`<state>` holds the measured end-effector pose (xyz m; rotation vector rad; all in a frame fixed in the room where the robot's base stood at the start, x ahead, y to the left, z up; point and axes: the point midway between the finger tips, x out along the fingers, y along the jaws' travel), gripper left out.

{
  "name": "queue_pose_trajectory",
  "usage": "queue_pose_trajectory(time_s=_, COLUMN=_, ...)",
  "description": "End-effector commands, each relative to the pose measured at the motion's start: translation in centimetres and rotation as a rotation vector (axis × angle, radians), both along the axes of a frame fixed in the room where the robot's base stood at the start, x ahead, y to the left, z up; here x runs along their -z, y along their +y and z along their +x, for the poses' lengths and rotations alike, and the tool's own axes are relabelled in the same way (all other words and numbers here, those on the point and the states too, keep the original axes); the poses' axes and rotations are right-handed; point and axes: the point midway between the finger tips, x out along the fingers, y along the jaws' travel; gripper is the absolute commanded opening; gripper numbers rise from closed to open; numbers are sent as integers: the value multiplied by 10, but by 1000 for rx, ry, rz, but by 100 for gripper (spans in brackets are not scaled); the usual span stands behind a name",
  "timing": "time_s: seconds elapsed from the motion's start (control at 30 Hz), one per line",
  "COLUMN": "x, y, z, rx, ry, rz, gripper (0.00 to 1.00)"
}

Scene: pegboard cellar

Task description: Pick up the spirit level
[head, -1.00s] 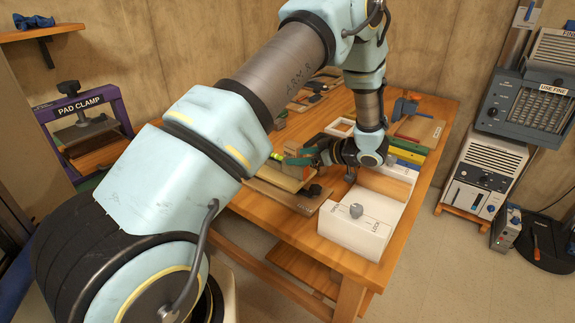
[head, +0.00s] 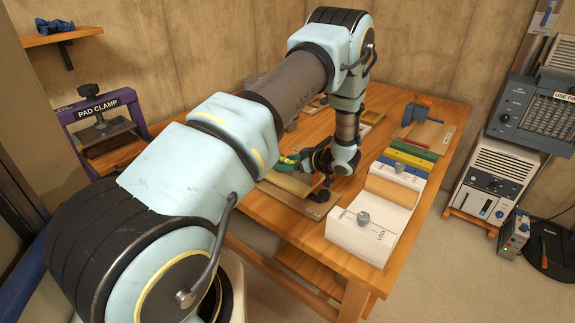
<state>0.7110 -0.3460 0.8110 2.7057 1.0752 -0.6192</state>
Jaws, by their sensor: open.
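I cannot pick out the spirit level for certain in the head view. A small yellow-green patch shows by the fingertips of my gripper (head: 287,161), and I cannot tell whether it is part of the level or of the gripper. My gripper points left, low over the wooden boards (head: 290,184) on the workbench. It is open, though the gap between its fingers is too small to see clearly. My arm hides part of the bench's left and back.
A white box (head: 352,237) with a knob and a LOCK marking stands at the bench's front right. Behind it lie blue, yellow (head: 407,158) and green bars. A board with a blue-handled tool (head: 413,112) lies farther back. The bench's right edge (head: 432,205) is bare.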

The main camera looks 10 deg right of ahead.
Motion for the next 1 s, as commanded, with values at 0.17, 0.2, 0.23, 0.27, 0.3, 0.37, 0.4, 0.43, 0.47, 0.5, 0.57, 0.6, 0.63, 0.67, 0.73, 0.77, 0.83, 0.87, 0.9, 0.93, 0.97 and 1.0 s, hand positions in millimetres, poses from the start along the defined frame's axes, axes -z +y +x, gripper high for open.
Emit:
queue_pose_trajectory(time_s=0.17, x=0, y=0, z=0, rx=0, ry=0, rz=0, gripper=59)
queue_pose_trajectory(time_s=0.2, x=0, y=0, z=0, rx=0, ry=0, rz=0, gripper=55)
queue_pose_trajectory(time_s=0.23, x=0, y=0, z=0, rx=0, ry=0, rz=0, gripper=51)
queue_pose_trajectory(time_s=0.27, x=0, y=0, z=0, rx=0, ry=0, rz=0, gripper=48)
queue_pose_trajectory(time_s=0.3, x=0, y=0, z=0, rx=0, ry=0, rz=0, gripper=44)
queue_pose_trajectory(time_s=0.37, x=0, y=0, z=0, rx=0, ry=0, rz=0, gripper=37)
queue_pose_trajectory(time_s=0.4, x=0, y=0, z=0, rx=0, ry=0, rz=0, gripper=32)
queue_pose_trajectory(time_s=0.43, x=0, y=0, z=0, rx=0, ry=0, rz=0, gripper=29)
queue_pose_trajectory(time_s=0.47, x=0, y=0, z=0, rx=0, ry=0, rz=0, gripper=26)
queue_pose_trajectory(time_s=0.5, x=0, y=0, z=0, rx=0, ry=0, rz=0, gripper=21)
queue_pose_trajectory(time_s=0.57, x=0, y=0, z=0, rx=0, ry=0, rz=0, gripper=14)
queue_pose_trajectory(time_s=0.6, x=0, y=0, z=0, rx=0, ry=0, rz=0, gripper=10)
queue_pose_trajectory(time_s=0.63, x=0, y=0, z=0, rx=0, ry=0, rz=0, gripper=6)
queue_pose_trajectory(time_s=0.67, x=0, y=0, z=0, rx=0, ry=0, rz=0, gripper=3)
queue_pose_trajectory(time_s=0.73, x=0, y=0, z=0, rx=0, ry=0, rz=0, gripper=0)
queue_pose_trajectory(time_s=0.77, x=0, y=0, z=0, rx=0, ry=0, rz=0, gripper=0)
queue_pose_trajectory(time_s=0.83, x=0, y=0, z=0, rx=0, ry=0, rz=0, gripper=0)
queue_pose_trajectory(time_s=0.87, x=0, y=0, z=0, rx=0, ry=0, rz=0, gripper=0)
queue_pose_trajectory(time_s=0.9, x=0, y=0, z=0, rx=0, ry=0, rz=0, gripper=0)
queue_pose_trajectory(time_s=0.93, x=0, y=0, z=0, rx=0, ry=0, rz=0, gripper=0)
queue_pose_trajectory(time_s=0.97, x=-1, y=0, z=0, rx=0, ry=-1, rz=1, gripper=0)
queue_pose_trajectory(time_s=1.0, x=-1, y=0, z=0, rx=0, ry=-1, rz=1, gripper=0)
